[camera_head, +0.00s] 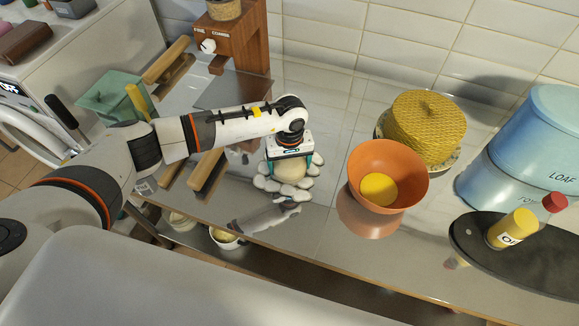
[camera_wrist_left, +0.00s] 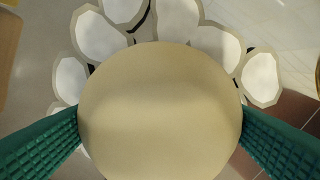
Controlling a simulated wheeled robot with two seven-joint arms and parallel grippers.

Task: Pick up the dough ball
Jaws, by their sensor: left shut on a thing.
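The dough ball (camera_head: 291,171) is pale cream and round. It sits over a mat of white petal shapes (camera_head: 268,184) on the counter. In the left wrist view the dough ball (camera_wrist_left: 160,110) fills the middle of the picture. My left gripper (camera_head: 289,168) comes down from above with its green fingers on either side of the ball, shut on it. In the left wrist view the ridged green fingers touch its two sides. I cannot tell whether the ball is lifted off the mat. My right gripper is not in view.
An orange bowl (camera_head: 362,168) holding a yellow round thing (camera_head: 378,189) stands right of the gripper. Behind it is a yellow woven thing (camera_head: 427,125). A blue bread bin (camera_head: 545,125) and a dark board (camera_head: 540,262) with bottles are further right. A wooden machine (camera_head: 240,45) stands behind.

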